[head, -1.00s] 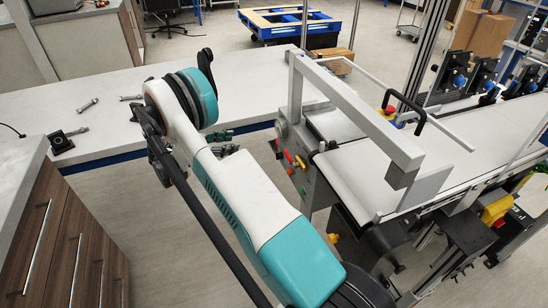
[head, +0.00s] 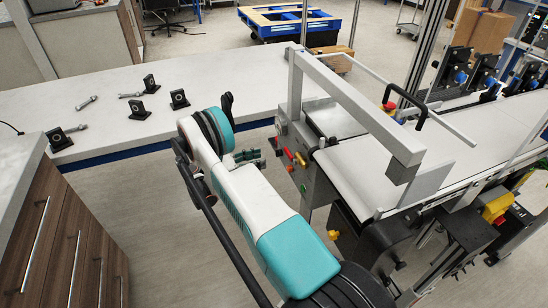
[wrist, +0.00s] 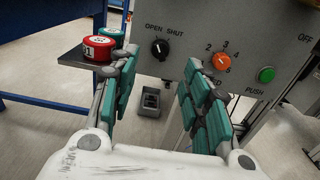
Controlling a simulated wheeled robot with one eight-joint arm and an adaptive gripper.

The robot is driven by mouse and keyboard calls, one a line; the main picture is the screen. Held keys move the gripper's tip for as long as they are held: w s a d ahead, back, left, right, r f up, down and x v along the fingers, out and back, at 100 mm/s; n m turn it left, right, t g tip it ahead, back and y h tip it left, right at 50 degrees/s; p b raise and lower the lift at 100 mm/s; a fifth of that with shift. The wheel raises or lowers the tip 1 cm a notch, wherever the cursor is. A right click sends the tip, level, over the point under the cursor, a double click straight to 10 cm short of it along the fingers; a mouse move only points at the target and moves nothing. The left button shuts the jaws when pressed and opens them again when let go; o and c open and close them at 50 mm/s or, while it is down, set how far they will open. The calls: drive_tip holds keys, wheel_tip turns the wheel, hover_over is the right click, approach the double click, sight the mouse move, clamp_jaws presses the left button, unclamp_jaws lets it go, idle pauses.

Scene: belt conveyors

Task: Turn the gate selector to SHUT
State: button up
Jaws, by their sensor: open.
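The gate selector (wrist: 160,49) is a round black knob on the grey control panel (wrist: 200,30), under the words OPEN and SHUT. Its pale pointer mark appears to lean up and left, toward OPEN. My gripper (wrist: 160,68) is open and empty, its teal fingers spread left and right below the knob in the wrist view. No contact with the knob shows. In the head view my gripper (head: 246,157) is just left of the conveyor's end panel; I cannot make out the selector there.
Right of the selector are an orange numbered dial (wrist: 222,62) and a green push button (wrist: 266,75). Red (wrist: 98,49) and teal (wrist: 121,53) round items sit on a small shelf at left. A white worktable (head: 220,80) with loose metal parts is behind my arm.

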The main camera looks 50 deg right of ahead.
sight(279, 153)
drive_tip(key=b+x, duration=0.1)
drive_tip(key=x, duration=0.6)
drive_tip(key=shift+b, duration=0.4)
drive_tip(key=shift+d, duration=0.15)
clamp_jaws()
